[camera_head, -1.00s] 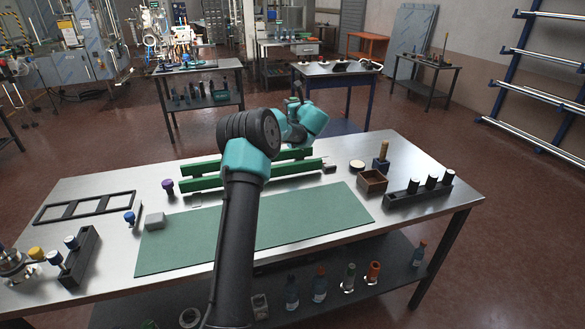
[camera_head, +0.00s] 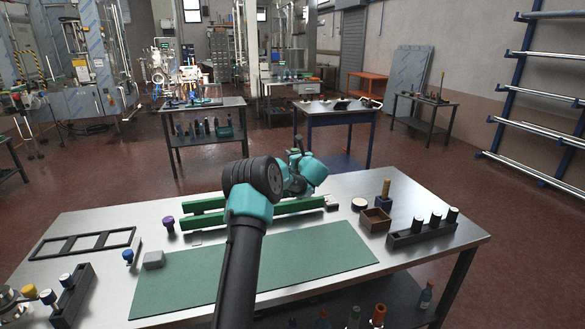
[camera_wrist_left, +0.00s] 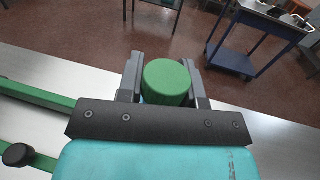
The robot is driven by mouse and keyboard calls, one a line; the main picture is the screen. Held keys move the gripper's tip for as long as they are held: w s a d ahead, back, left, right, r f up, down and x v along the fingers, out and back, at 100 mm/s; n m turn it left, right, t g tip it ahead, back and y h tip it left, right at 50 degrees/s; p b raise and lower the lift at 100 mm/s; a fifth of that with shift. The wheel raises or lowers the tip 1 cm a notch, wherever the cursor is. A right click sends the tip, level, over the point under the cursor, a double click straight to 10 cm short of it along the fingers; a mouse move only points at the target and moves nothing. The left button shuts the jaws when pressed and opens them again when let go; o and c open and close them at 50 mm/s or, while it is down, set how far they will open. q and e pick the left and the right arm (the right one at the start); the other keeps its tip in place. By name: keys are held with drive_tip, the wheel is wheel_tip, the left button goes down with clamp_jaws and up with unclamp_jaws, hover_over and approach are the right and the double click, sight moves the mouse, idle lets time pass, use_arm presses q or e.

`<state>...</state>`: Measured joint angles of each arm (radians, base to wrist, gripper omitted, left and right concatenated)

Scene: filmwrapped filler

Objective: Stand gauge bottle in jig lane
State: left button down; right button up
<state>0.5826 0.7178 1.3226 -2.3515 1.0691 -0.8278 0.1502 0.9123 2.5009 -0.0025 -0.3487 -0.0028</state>
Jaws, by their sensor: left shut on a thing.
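My left gripper (camera_wrist_left: 168,82) is shut on a bottle with a round green cap (camera_wrist_left: 167,80), which I take for the gauge bottle. The bottle's body is hidden below the cap and fingers, so I cannot tell whether it touches anything. The jig lane is two parallel green rails (camera_head: 202,221) behind the green mat. In the left wrist view the rails (camera_wrist_left: 35,93) lie to the left of the gripper, and the cap is apart from them. In the head view my left arm crosses the lane and hides the jaws. My right gripper is not in view.
A green mat (camera_head: 300,257) covers the table front. A grey block (camera_head: 154,260), blue knob (camera_head: 128,256), purple knob (camera_head: 169,224) and black frame (camera_head: 82,243) are at left. A wooden box (camera_head: 375,219) and black rack (camera_head: 422,233) with white-topped items stand right. Bare steel surrounds them.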

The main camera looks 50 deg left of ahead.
use_arm(q)
drive_tip(key=shift+f, duration=2.6)
drive_tip(key=c, duration=0.8)
unclamp_jaws()
drive_tip(key=v, duration=1.2)
